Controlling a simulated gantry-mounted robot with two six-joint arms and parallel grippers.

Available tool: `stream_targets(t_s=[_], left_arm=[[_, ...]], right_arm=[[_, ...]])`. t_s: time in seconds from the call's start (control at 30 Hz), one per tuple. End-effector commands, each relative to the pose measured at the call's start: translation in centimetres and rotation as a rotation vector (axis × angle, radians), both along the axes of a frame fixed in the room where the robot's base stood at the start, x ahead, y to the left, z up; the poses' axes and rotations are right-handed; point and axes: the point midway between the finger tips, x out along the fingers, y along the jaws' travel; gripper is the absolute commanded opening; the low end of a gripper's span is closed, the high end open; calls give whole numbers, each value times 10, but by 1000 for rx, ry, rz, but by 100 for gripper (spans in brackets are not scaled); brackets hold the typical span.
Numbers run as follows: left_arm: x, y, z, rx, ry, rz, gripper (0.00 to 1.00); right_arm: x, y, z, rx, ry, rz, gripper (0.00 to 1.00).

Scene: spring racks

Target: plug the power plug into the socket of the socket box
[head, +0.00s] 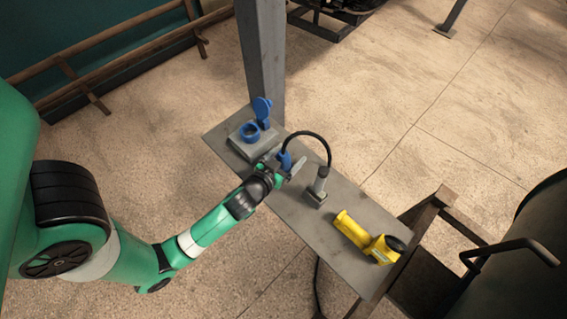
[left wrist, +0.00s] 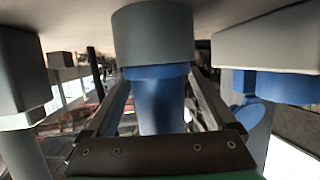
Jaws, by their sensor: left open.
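The power plug (head: 285,160) is blue, with a black cable arching from it to a grey holder on the shelf. In the left wrist view the plug (left wrist: 159,103), with its grey end, sits between the two fingers. My left gripper (head: 288,168) is open around the plug, and its fingers (left wrist: 160,112) show on both sides of it. The socket box (head: 240,143) is grey, with a blue round socket (head: 250,131) on top and its blue lid (head: 262,110) raised. The box also shows at the right of the left wrist view (left wrist: 270,45). My right gripper is not in view.
A grey metal shelf (head: 285,205) carries everything, beside an upright post (head: 262,60). The grey cable holder (head: 317,188) stands right of the plug. A yellow tool (head: 368,238) lies at the shelf's right end. A wooden frame (head: 440,215) stands beyond that end.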

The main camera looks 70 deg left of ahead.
Motion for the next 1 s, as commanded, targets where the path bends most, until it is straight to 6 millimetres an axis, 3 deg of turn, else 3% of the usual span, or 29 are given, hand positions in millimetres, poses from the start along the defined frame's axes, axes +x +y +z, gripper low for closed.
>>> stream_targets(t_s=[0.17,0.63,1.0], left_arm=[[0,0,0,0,0,0,86],[0,-1,0,0,1,0,1],[0,-1,4,0,0,-1,0]], right_arm=[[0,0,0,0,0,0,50],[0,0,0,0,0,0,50],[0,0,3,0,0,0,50]])
